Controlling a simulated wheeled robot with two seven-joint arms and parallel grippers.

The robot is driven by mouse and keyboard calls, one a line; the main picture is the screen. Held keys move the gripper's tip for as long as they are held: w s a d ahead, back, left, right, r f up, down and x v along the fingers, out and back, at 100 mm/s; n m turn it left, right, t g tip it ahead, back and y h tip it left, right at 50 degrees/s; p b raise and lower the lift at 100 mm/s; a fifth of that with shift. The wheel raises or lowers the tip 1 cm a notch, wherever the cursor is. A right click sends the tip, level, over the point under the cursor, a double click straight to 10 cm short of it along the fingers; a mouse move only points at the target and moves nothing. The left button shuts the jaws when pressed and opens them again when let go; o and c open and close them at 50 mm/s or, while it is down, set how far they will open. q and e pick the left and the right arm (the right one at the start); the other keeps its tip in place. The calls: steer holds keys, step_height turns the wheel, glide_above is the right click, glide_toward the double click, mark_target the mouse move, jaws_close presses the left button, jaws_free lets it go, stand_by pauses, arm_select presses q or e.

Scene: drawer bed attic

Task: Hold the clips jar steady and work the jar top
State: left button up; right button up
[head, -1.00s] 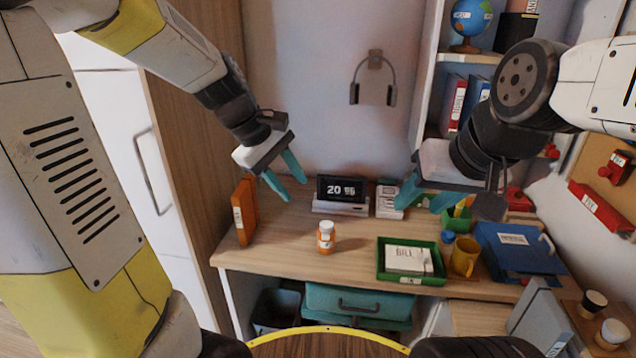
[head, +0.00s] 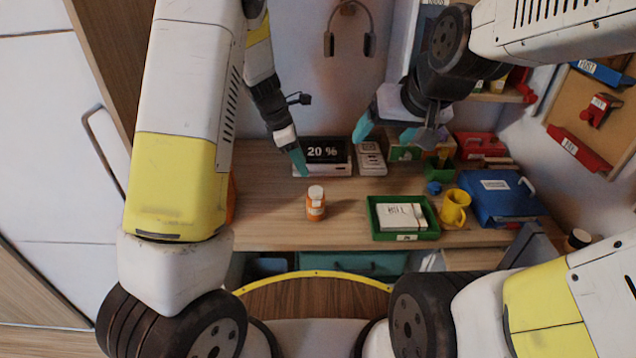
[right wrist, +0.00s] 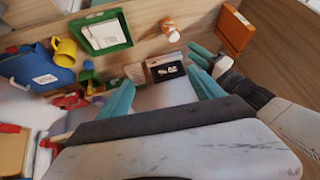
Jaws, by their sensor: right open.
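The clips jar (head: 316,209), small and orange with a white label, stands upright on the desk. Its white jar top (head: 316,191) is on it. In the right wrist view the jar (right wrist: 171,31) is at the top. My left gripper (head: 298,160) is above the desk, just behind and left of the jar, apart from it. It looks edge-on in the head view; the right wrist view shows its two teal fingers (right wrist: 202,57) apart and empty. My right gripper (head: 386,132) is open and empty, higher up, behind and right of the jar.
A green tray (head: 433,232) with a white box lies right of the jar. A yellow mug (head: 455,208) and a blue binder (head: 500,195) are further right. A display reading "20" (head: 323,152) stands behind the jar. The desk around the jar is clear.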

steer(key=w+a+f+t, duration=0.1)
steer(key=w+a+f, duration=0.2)
steer(key=w+f, duration=0.55)
steer(key=n+t+y, duration=0.1)
steer(key=t, duration=0.2)
glide_above(319, 208)
steer(key=d, duration=0.2)
step_height(319, 208, down, 18)
steer(key=shift+n+t+y, duration=0.4)
steer(key=shift+n+t, duration=0.3)
steer(key=shift+t, duration=0.2)
steer(key=f, duration=0.2)
steer(key=s+a+f, duration=0.1)
steer(key=f, duration=0.1)
steer(key=s+f, duration=0.1)
steer(key=f, duration=0.1)
steer(key=shift+a, duration=0.25)
steer(key=shift+f, duration=0.4)
steer(key=x, duration=0.7)
steer(key=shift+w, duration=0.3)
